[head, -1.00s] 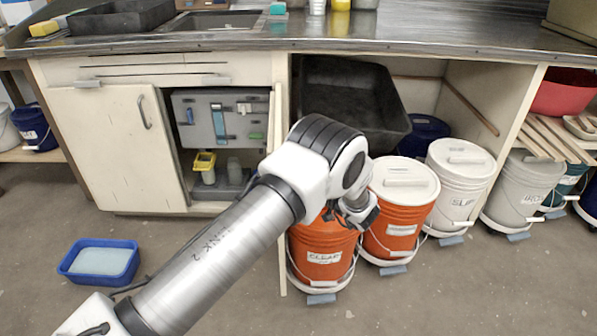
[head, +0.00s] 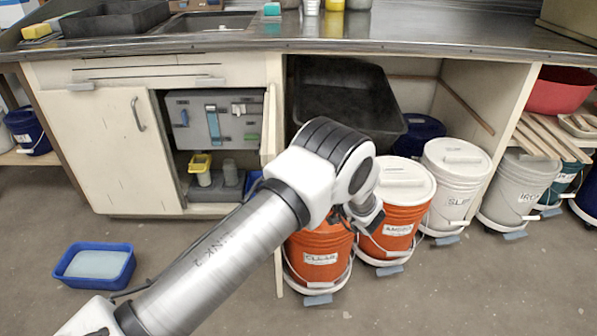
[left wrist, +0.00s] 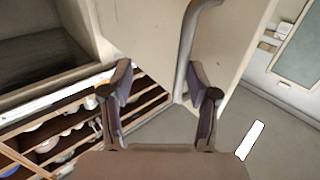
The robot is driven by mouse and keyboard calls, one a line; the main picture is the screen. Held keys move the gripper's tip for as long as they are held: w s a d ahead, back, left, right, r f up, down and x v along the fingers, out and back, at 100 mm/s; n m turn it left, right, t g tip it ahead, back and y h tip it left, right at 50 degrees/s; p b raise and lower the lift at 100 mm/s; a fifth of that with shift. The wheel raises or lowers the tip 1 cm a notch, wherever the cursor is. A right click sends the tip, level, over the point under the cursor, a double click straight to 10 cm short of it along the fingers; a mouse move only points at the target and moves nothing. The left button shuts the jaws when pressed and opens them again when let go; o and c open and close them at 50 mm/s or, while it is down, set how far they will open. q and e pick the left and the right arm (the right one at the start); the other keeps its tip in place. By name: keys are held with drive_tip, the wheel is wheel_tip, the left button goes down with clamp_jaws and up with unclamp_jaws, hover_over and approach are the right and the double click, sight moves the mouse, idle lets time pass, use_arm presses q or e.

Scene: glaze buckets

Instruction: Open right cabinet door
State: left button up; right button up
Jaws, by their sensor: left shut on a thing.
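The right cabinet door (head: 269,125) stands swung out from the cabinet, seen nearly edge-on in the head view and partly covered by my left arm. In the left wrist view, the door (left wrist: 150,35) fills the upper middle, with its curved metal handle (left wrist: 187,60) running down between my fingers, close to the right one. My left gripper (left wrist: 160,93) is shut on the handle; exact contact is hard to see. In the head view, my wrist hides the handle and most of the gripper. My right gripper is not in view.
The left cabinet door (head: 105,150) is closed. The open cabinet shows a grey tool panel (head: 218,122) and a yellow container (head: 200,168). Orange buckets (head: 318,262) on wheeled bases stand right of the open door. A blue basin (head: 95,264) lies on the floor at left; floor around it is clear.

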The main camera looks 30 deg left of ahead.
use_arm(q)
drive_tip(key=v, duration=0.6)
drive_tip(key=shift+d, duration=0.3)
